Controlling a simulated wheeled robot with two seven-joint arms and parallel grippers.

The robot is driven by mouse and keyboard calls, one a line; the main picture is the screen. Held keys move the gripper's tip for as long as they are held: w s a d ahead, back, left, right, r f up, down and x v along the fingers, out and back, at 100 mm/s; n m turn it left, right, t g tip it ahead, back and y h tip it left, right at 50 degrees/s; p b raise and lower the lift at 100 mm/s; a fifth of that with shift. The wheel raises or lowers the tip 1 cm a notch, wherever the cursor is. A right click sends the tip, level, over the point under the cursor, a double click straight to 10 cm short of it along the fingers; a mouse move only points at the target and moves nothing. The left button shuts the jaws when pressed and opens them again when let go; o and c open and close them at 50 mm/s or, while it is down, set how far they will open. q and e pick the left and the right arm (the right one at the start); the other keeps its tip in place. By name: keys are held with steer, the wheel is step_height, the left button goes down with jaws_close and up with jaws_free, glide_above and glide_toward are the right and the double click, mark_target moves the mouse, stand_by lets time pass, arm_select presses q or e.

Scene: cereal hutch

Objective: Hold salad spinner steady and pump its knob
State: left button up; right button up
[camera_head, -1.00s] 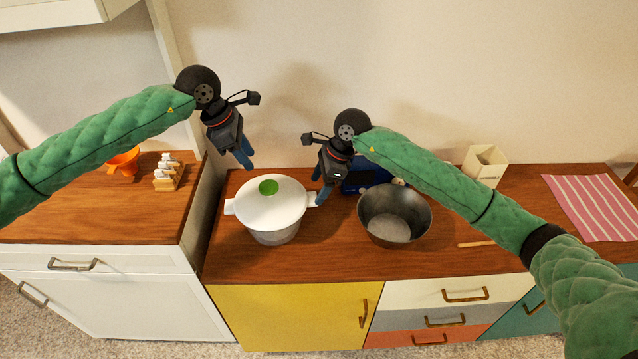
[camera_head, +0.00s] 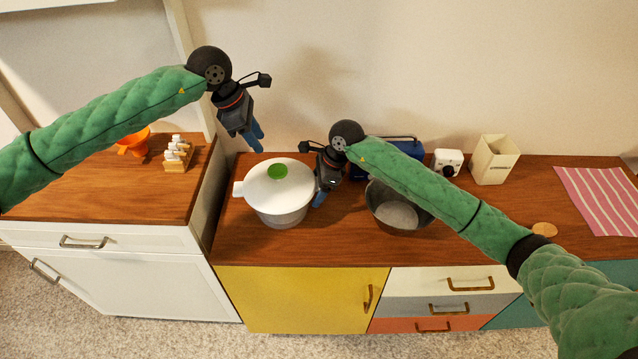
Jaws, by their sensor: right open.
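The white salad spinner (camera_head: 272,198) stands upright on the wooden counter, with a green knob (camera_head: 277,172) in the middle of its lid and a white handle at its left. My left gripper (camera_head: 256,138) hangs above and behind the spinner, apart from it; its blue fingers point down, and I cannot tell their gap. My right gripper (camera_head: 320,196) is at the spinner's right side, fingers pointing down, and it hides the right handle. It is open; whether it touches the spinner is unclear.
A dark metal bowl (camera_head: 398,214) stands just right of my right gripper, partly under my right arm. Behind are a blue object (camera_head: 398,143), a white device (camera_head: 448,161) and a cream container (camera_head: 494,160). A striped cloth (camera_head: 603,199) lies at right. The counter before the spinner is clear.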

steer(key=c, duration=1.5)
arm_select(q)
steer(key=shift+c, duration=0.5)
